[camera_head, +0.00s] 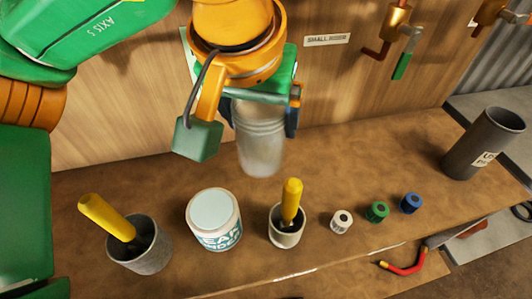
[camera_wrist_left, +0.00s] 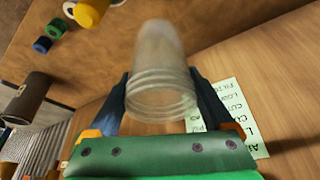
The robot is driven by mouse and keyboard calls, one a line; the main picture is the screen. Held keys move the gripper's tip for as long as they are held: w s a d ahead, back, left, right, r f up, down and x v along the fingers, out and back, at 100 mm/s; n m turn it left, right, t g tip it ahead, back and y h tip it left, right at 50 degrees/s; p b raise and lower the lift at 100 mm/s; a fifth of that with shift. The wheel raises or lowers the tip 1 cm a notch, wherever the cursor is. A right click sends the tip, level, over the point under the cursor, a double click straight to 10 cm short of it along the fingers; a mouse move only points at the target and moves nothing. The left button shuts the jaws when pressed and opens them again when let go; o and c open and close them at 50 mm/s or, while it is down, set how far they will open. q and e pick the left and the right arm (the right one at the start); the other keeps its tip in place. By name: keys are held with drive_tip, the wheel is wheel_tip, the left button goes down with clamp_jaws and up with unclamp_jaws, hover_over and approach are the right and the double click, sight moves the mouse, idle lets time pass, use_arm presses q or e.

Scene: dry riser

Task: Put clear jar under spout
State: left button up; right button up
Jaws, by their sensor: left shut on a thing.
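My left gripper (camera_head: 264,118) comes down from the top of the head view and is shut on the clear jar (camera_head: 260,150). The jar is translucent, with ridges near its gripped end. It hangs near upright in front of the wooden back panel; whether its base touches the bench I cannot tell. In the left wrist view the jar (camera_wrist_left: 161,60) sits between the two dark fingers (camera_wrist_left: 160,103). A copper tap with a short brown spout (camera_head: 376,52) and a green-tipped lever is on the panel, to the right of the jar and apart from it. My right gripper is not in view.
On the bench (camera_head: 340,170) stand a grey pot (camera_head: 146,255) and a smaller pot (camera_head: 286,236), each with a yellow-handled tool, a labelled white tub (camera_head: 214,222), small white, green and blue caps (camera_head: 377,212), and a dark cylinder (camera_head: 480,145). Another tap (camera_head: 490,12) is at upper right.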

use_arm(q)
wheel_tip(320, 180, down, 10)
drive_tip(key=shift+r+b, duration=0.15)
drive_tip(key=shift+b, duration=0.45)
drive_tip(key=shift+s, duration=0.1)
drive_tip(key=o, duration=1)
drive_tip(key=shift+o, duration=1.2)
